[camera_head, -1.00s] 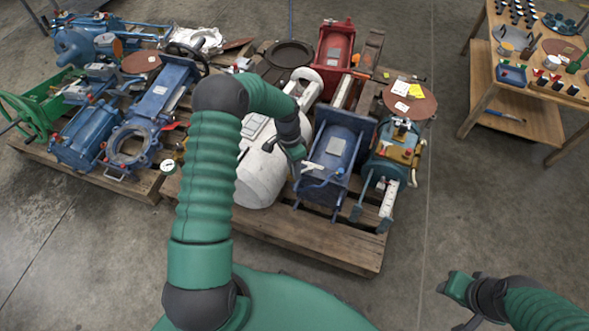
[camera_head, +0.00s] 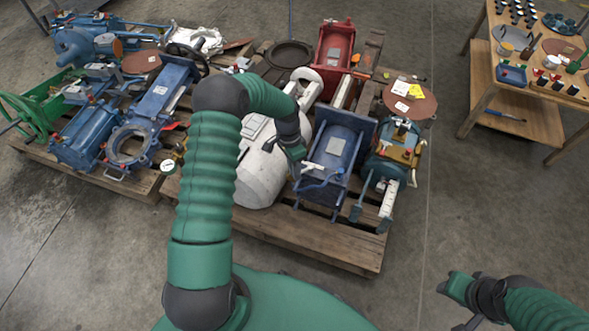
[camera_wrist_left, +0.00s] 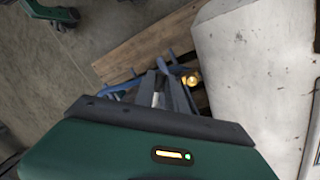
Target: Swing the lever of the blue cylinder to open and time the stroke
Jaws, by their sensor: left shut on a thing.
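The blue cylinder (camera_head: 337,150) lies in a blue frame on the near pallet, a pale label plate on its top. A blue lever (camera_head: 320,181) shows at its lower left. My left gripper (camera_head: 300,166) is at that lever, beside the white rounded body. In the left wrist view my left gripper (camera_wrist_left: 160,94) is shut on a thin blue part that looks like the lever (camera_wrist_left: 122,86); the fingers hide much of the grip. A small lit brass part (camera_wrist_left: 191,79) shows just beyond. My right gripper (camera_head: 458,292) is low at the right, away from the pallet; its jaw opening is unclear.
The white rounded body (camera_head: 262,165) stands close left of the cylinder. A teal and brass unit (camera_head: 393,150) stands close right. A second pallet (camera_head: 135,182) with blue valves is at left. The floor right of the near pallet is clear up to a wooden table (camera_head: 518,95).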

